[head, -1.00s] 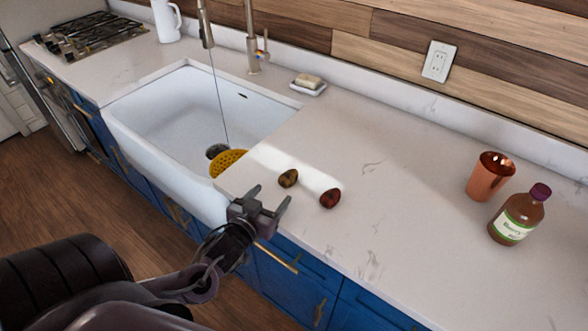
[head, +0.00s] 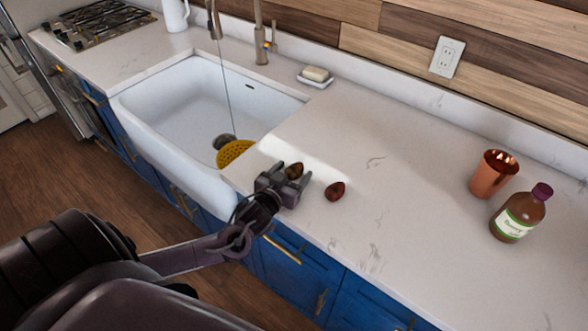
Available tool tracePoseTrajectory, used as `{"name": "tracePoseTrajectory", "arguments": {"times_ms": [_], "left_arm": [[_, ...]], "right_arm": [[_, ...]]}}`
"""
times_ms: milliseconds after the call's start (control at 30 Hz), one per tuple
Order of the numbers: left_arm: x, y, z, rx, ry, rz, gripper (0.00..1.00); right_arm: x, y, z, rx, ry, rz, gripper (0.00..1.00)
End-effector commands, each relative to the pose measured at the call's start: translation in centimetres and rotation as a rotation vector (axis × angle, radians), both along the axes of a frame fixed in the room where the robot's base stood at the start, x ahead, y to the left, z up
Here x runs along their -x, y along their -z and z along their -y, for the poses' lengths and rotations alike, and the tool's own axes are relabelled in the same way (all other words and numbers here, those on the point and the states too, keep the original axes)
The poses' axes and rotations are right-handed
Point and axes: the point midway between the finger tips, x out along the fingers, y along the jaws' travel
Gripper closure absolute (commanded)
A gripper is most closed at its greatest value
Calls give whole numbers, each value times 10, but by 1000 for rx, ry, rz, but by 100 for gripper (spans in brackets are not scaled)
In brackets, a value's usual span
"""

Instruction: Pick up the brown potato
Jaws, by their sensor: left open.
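The brown potato (head: 295,170) lies on the pale counter (head: 400,170) just right of the sink. A reddish potato (head: 335,191) lies a little to its right. My left gripper (head: 291,176) is open at the counter's front edge, its fingers pointing at the brown potato. The fingertips partly cover the potato's near side, and it shows between them. I cannot tell whether they touch it. My right gripper is not in view.
The white sink (head: 165,135) with a yellow strainer (head: 234,152) is to the left. A soap dish (head: 315,80) stands behind. A copper cup (head: 493,174) and a brown bottle (head: 520,215) stand at right. The middle counter is clear.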

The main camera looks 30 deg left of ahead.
Motion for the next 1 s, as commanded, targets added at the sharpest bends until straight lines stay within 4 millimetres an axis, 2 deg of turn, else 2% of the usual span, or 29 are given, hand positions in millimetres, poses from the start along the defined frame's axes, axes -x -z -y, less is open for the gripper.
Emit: {"name": "tracePoseTrajectory", "arguments": {"times_ms": [100, 467, 833, 1000], "left_arm": [[0, 0, 0, 0, 0, 0, 35], [1, 0, 0, -1, 0, -1, 82], [1, -3, 0, 0, 0, 0, 82], [0, -18, -1, -1, 0, 2, 82]], "right_arm": [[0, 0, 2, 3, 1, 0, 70], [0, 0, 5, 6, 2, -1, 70], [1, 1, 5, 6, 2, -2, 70], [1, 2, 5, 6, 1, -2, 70]]}}
